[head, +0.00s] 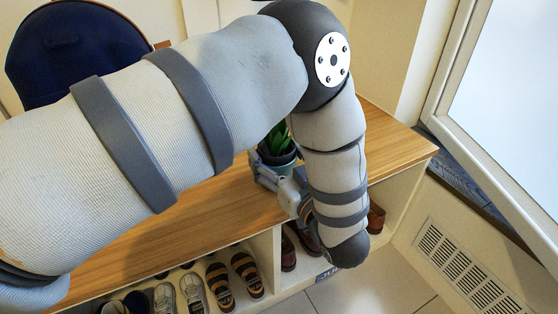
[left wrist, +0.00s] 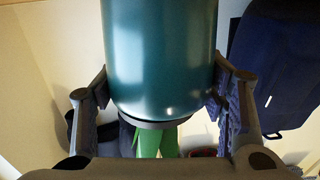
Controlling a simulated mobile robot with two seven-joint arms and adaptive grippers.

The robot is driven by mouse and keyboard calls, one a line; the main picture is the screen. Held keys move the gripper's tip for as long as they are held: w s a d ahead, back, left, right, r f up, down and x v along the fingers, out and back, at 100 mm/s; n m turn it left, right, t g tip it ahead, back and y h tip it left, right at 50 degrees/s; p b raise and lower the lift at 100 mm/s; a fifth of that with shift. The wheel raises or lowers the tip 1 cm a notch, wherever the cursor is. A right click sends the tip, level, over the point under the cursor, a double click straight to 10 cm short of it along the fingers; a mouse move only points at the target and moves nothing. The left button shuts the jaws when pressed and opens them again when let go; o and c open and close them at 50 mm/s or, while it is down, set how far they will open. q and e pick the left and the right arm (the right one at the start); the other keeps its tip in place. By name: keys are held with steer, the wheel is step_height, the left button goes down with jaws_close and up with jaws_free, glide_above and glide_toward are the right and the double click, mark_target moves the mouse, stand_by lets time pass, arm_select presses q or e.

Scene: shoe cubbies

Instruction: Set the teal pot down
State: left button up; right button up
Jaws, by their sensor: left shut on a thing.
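The teal pot (head: 278,158) with a green plant (head: 277,137) in it is partly hidden behind my left arm in the head view. My left gripper (head: 270,176) is shut on it at the wooden bench top (head: 215,207). In the left wrist view the smooth teal pot (left wrist: 160,55) fills the space between the two fingers of my left gripper (left wrist: 160,88), one on each side. Green leaves show past its dark rim. Whether the pot's base touches the bench is hidden. My right gripper is not in view.
Shoe cubbies under the bench hold several shoes, such as striped sandals (head: 219,286). A dark blue round-topped thing (head: 75,60) stands at the back left. A window frame (head: 470,140) and wall vent (head: 467,268) are on the right. Bench top left of the pot looks clear.

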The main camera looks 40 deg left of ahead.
arm_select(q)
steer(key=shift+f, duration=0.1)
steer(key=o, duration=1.3)
